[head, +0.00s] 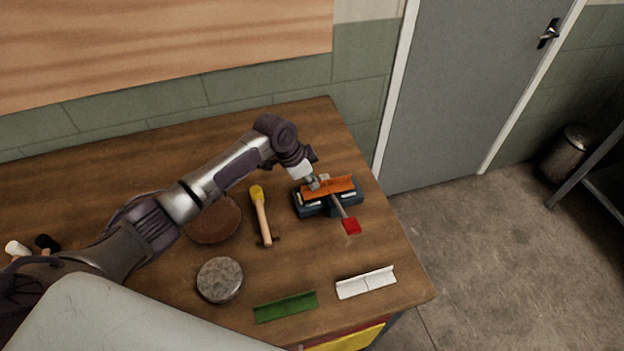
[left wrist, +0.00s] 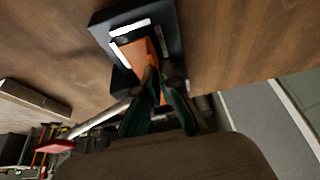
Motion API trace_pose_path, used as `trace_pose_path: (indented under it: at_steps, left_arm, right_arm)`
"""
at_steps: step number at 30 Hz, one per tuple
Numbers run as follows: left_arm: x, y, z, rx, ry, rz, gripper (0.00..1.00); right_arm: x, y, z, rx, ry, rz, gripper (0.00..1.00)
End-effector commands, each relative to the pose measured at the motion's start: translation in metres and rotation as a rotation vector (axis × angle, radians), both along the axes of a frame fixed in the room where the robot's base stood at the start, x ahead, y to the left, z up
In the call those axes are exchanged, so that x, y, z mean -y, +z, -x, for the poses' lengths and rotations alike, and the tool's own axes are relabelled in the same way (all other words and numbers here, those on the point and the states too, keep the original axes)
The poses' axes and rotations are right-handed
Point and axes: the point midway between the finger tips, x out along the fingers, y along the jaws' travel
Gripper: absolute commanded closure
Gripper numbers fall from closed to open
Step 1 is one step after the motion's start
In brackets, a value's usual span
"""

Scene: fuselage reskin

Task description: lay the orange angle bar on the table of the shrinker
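The shrinker (head: 312,209) is a dark blue device on the wooden bench, with pale strips on top and a lever ending in a red handle (head: 351,226). The orange angle bar (head: 341,184) lies along the top of the shrinker, at or just over its table; exact contact cannot be told. My left gripper (head: 318,181) is at the bar's back left part. In the left wrist view its fingers (left wrist: 161,80) are close together on the orange bar (left wrist: 136,54), over the dark shrinker (left wrist: 176,32). My right gripper is not in view.
A yellow-ended hammer (head: 263,218), a brown round disc (head: 214,224) and a grey round block (head: 220,280) lie left of the shrinker. A green angle bar (head: 286,307) and a white one (head: 366,283) lie near the front edge. Bare wood separates them from the shrinker.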

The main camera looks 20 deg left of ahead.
Motion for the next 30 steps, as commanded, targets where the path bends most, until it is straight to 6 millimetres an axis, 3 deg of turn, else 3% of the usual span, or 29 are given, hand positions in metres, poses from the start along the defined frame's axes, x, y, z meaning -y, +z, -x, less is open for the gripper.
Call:
trace_pose_path:
  at_steps: [30]
  left_arm:
    - [0.000,-0.013,0.000,0.001,0.000,0.000,1.00]
  right_arm:
    - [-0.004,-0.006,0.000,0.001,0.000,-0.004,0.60]
